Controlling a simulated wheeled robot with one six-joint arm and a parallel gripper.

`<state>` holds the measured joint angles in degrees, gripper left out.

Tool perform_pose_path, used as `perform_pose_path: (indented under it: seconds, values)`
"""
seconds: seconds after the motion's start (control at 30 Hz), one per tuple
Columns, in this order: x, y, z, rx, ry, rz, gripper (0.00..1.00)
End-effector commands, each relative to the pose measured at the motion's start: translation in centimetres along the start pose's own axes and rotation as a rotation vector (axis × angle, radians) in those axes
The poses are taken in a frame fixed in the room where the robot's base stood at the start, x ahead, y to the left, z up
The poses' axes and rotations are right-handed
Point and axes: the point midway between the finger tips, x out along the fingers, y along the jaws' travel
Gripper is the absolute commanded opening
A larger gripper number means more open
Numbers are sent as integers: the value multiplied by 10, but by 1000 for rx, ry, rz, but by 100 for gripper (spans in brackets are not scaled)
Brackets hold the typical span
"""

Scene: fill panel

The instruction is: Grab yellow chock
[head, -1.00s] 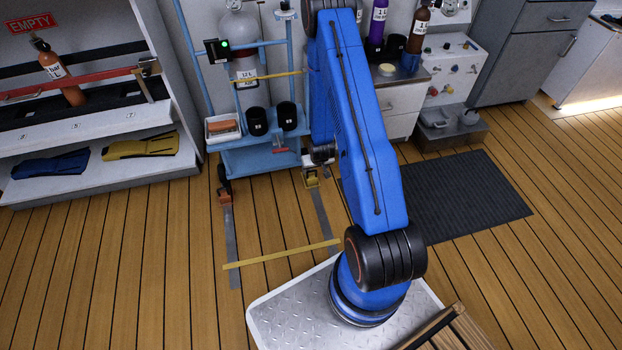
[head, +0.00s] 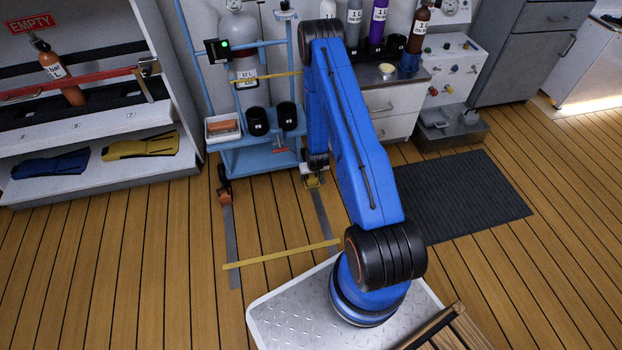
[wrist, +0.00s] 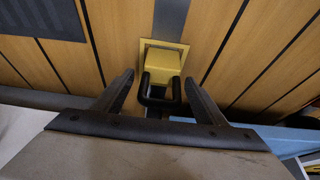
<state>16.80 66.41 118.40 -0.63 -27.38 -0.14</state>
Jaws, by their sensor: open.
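The yellow chock (wrist: 162,60) lies on the wooden floor in the wrist view, with a black loop handle (wrist: 160,95) on its near side. In the head view the yellow chock (head: 313,183) shows by the foot of the blue cart, at the end of a grey floor strip. My gripper (wrist: 160,85) is open, its two fingers on either side of the black handle and short of the yellow body. In the head view my gripper (head: 314,168) is small and just above the chock.
The blue cart (head: 260,160) with a large cylinder stands beside the chock. An orange chock (head: 225,197) sits at its left wheel. A dark mat (head: 465,195) lies to the right. The floor in front, with a yellow line (head: 280,254), is clear.

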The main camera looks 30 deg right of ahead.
Motion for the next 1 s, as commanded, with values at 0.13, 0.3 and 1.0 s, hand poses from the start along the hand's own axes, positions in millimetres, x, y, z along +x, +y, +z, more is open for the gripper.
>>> perform_pose_path:
  seconds: [0.13, 0.3, 1.0]
  values:
    - [18, 0, 0, 0, -1, 0, 65]
    - [24, 0, 0, 0, -1, 0, 65]
    - [23, 0, -1, 0, -1, 0, 11]
